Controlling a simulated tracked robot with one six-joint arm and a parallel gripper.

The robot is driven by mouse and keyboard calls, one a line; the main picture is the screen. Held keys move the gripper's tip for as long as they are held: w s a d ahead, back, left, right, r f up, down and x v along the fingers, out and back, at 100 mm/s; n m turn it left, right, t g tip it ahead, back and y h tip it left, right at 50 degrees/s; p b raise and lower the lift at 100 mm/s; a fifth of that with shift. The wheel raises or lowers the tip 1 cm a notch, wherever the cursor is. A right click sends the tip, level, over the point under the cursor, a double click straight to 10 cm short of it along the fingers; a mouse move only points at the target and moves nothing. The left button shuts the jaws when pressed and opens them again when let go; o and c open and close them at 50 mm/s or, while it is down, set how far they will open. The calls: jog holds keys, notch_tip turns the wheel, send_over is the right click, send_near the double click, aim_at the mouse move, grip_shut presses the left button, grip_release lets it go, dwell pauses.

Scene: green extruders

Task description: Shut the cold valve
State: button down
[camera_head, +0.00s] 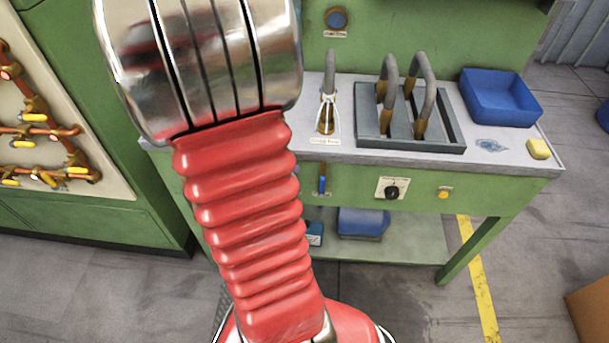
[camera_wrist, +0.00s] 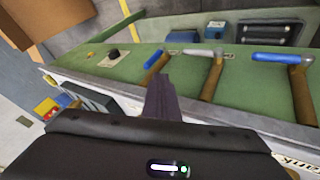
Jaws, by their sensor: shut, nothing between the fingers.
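In the wrist view, several lever valves sit along the green bench front. A blue lever (camera_wrist: 156,60) is at the left, a grey lever (camera_wrist: 203,52) on a brass stem is in the middle, and another blue lever (camera_wrist: 282,58) on a brass stem is at the right. No label readable here tells which is the cold valve. My gripper (camera_wrist: 164,80) is shut and empty; its dark fingertips appear just below the left blue lever, and contact cannot be told. In the head view, one upright blue lever (camera_head: 322,181) shows; my arm hides the gripper and the other levers.
A black knob (camera_head: 391,192) and yellow button (camera_head: 444,193) are on the bench front. The bench top (camera_head: 350,157) carries a grey rack (camera_head: 448,147), blue tray (camera_head: 500,98) and yellow sponge (camera_head: 538,149). A pipe panel (camera_head: 108,165) stands left. Floor at right is mostly open.

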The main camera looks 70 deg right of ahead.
aim_at(322, 186)
jog(key=x, duration=1)
dwell(0.3)
jog(key=shift+w+r, duration=0.1)
jog(key=shift+w, duration=0.05)
dwell(0.4)
